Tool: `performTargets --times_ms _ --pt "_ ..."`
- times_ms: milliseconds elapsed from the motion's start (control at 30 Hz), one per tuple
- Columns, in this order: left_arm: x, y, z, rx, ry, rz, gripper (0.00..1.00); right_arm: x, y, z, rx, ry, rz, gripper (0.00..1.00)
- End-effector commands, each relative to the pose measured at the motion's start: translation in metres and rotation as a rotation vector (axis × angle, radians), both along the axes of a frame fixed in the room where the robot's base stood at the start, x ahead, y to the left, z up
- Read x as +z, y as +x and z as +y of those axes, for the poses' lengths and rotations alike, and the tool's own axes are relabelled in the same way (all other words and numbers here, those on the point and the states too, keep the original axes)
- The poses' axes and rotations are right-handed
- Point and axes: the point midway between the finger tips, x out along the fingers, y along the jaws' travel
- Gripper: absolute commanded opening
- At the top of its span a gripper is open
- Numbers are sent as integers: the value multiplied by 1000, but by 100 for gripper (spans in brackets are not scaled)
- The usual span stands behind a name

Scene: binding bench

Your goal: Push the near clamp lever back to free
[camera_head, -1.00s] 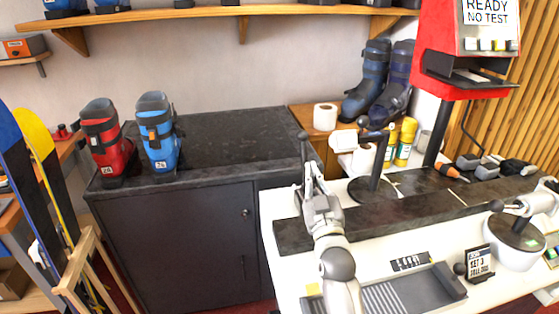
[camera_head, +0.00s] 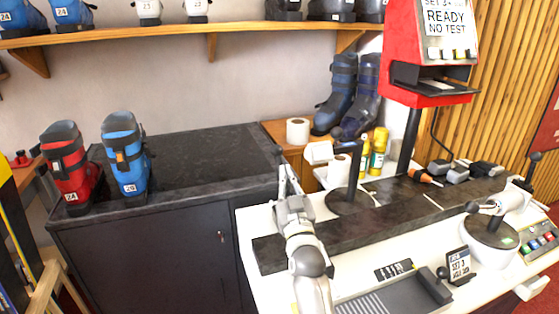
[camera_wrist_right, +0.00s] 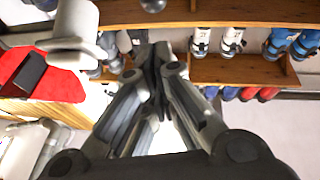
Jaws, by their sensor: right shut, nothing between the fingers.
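My right gripper (camera_head: 282,163) is shut and empty. It is raised at the left end of the bench, over the dark strip (camera_head: 268,255), with its fingers pointing up and away. Its closed fingers also show in the right wrist view (camera_wrist_right: 152,75). A dark post on a round base (camera_head: 345,203) stands to the right of it, apart from it. Further right, a grey lever with a black ball knob (camera_head: 472,207) sits on a white pedestal (camera_head: 487,252). I cannot tell which of these is the near clamp lever; my right arm hides part of the bench. My left gripper is not in view.
The red tester (camera_head: 430,90) rises behind. The dark cabinet top (camera_head: 205,155) is mostly clear.

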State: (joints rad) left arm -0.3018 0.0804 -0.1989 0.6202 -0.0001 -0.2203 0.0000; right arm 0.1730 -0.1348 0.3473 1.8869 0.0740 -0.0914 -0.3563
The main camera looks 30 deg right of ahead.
Motion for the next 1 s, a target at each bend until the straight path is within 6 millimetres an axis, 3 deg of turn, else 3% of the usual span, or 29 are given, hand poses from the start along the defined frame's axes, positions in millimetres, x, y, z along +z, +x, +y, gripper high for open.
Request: performTargets --times_ms 400,700,1000 --pt "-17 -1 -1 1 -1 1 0 22 59 -24 -1 -1 -2 0" --pt "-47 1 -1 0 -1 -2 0 5 82 -35 1 0 1 0" --pt "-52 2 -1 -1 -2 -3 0 4 89 -39 0 0 1 0"
